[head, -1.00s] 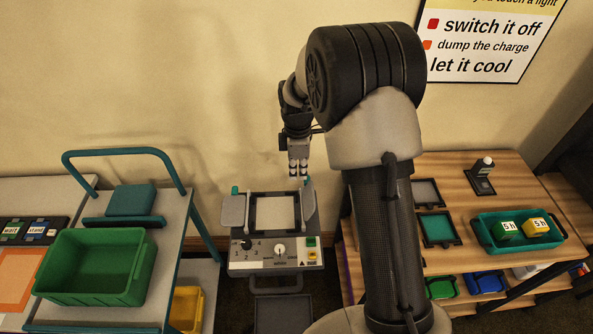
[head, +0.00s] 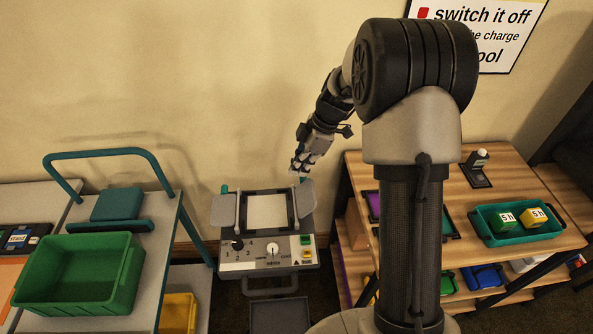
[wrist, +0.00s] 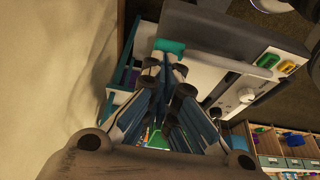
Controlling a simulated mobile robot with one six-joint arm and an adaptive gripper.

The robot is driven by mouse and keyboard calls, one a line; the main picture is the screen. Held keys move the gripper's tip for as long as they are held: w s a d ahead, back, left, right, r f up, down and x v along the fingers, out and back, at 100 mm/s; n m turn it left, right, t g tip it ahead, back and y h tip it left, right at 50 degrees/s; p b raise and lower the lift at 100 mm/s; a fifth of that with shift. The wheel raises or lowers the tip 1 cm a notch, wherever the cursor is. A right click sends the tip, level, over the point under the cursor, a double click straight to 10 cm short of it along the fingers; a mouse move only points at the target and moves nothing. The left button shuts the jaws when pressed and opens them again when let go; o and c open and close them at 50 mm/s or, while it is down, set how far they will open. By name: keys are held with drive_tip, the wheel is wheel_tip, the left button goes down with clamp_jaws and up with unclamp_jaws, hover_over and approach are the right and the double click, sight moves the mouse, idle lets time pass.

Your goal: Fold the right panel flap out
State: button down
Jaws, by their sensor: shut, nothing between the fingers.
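The grey control panel (head: 267,266) stands in the middle of the head view, with a pale plate (head: 267,212) on top. Its right flap (head: 306,201) lies spread outward to the right, much like the left flap (head: 223,212) on the other side. My gripper (head: 298,173) is shut and empty, at the back edge of the right flap; whether it touches the flap I cannot tell.
A trolley with a green bin (head: 80,275) stands left of the panel. A wooden shelf unit (head: 480,225) with a teal tray (head: 490,234) stands at the right. The wall is close behind the panel. A dial (head: 272,249) is on the panel front.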

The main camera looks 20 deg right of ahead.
drive_tip(key=shift+s+d+f+y+b, duration=0.1)
drive_tip(key=shift+d+f+y+b, duration=0.3)
drive_tip(key=shift+b, duration=0.7)
drive_tip(key=shift+s+d+f+y+b, duration=0.1)
drive_tip(key=shift+d+y+b, duration=0.3)
drive_tip(key=shift+y+b, duration=0.55)
drive_tip(key=shift+d+t+b, duration=0.2)
drive_tip(key=shift+t+b, duration=0.1)
drive_tip(key=shift+b, duration=0.3)
drive_tip(key=shift+d, duration=0.1)
drive_tip(key=shift+f+b, duration=0.1)
drive_tip(key=shift+b, duration=0.2)
drive_tip(key=shift+s+a+f+b, duration=0.1)
drive_tip(key=shift+a+f+b, duration=0.1)
drive_tip(key=shift+a+b, duration=0.35)
drive_tip(key=shift+a+r, duration=0.2)
drive_tip(key=shift+r, duration=0.1)
drive_tip(key=d+r+p, duration=0.3)
drive_tip(key=r+p, duration=0.1)
drive_tip(key=r, duration=0.8)
drive_tip(key=shift+s+d+r, duration=0.15)
drive_tip(key=shift+r, duration=0.25)
